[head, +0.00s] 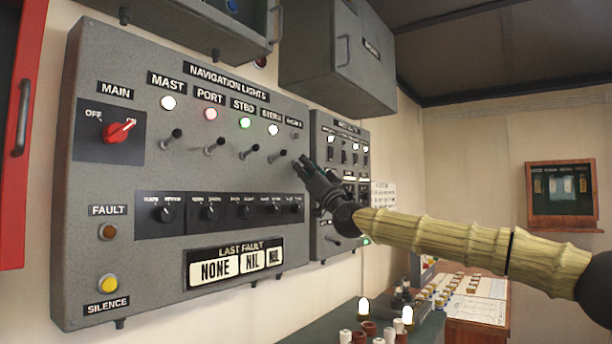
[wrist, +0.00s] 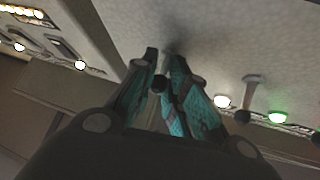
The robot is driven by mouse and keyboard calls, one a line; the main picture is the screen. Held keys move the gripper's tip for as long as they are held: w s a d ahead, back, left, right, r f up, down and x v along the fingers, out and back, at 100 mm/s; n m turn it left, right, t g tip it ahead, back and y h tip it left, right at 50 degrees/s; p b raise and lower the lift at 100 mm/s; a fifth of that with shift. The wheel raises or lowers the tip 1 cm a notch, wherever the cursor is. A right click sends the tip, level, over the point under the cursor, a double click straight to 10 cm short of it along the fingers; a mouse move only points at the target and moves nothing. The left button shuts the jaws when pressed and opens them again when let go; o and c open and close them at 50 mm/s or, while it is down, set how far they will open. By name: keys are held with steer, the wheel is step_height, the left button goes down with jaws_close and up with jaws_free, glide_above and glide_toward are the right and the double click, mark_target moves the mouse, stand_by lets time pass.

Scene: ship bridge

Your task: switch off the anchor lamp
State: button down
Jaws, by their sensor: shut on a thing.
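The grey navigation lights panel (head: 120,190) fills the left of the head view. The anchor label (head: 294,122) is at the right end of its top row. The small anchor lamp (head: 296,136) below it looks dark. My gripper (head: 302,162) is at the panel's right edge, just below that lamp. In the wrist view, my gripper (wrist: 160,75) has a dark round knob (wrist: 158,84) between its teal-padded fingers, shut on it. By its place this is the anchor switch; the head view hides it behind the fingers.
The stern switch (head: 278,156) stands close left of my gripper; its lamp (head: 273,130) is white. The starboard lamp (head: 245,123) is green, the port lamp (head: 211,114) red. A row of rotary knobs (head: 248,212) lies below. A second panel (head: 325,240) stands behind my gripper.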

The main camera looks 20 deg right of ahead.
steer(key=shift+d+t, duration=0.2)
steer(key=shift+t, duration=0.1)
stand_by(0.4)
steer(key=c, duration=1.7)
jaws_free()
steer(key=shift+o, duration=1.4)
steer(key=shift+d+f, duration=0.1)
steer(key=shift+d, duration=0.05)
steer(key=shift+a, duration=0.25)
steer(key=v, duration=1.2)
steer(key=shift+d, duration=0.1)
